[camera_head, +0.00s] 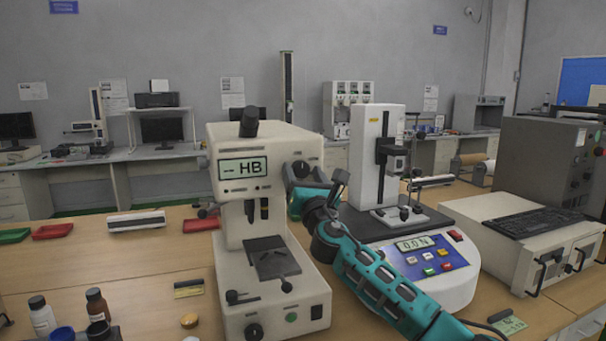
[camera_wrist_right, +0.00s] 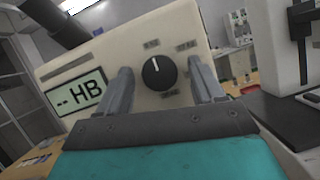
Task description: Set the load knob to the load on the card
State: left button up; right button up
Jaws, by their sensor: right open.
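A cream hardness tester (camera_head: 262,222) stands on the bench, its display (camera_head: 243,168) reading "-- HB". Small labels around the knob are too blurred to read. The knob also shows in the head view (camera_head: 301,168). My right gripper (camera_wrist_right: 160,66) is open, with one finger on each side of the knob and gaps visible. My left gripper is out of view.
A white force tester (camera_head: 420,265) reading "0.0 N" stands close to the right, beside my right arm. A grey unit with a black keyboard (camera_head: 533,222) is further right. Bottles (camera_head: 97,306) stand at the front left.

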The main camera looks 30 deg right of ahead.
jog(key=shift+w, duration=0.15)
jog(key=c, duration=1.1)
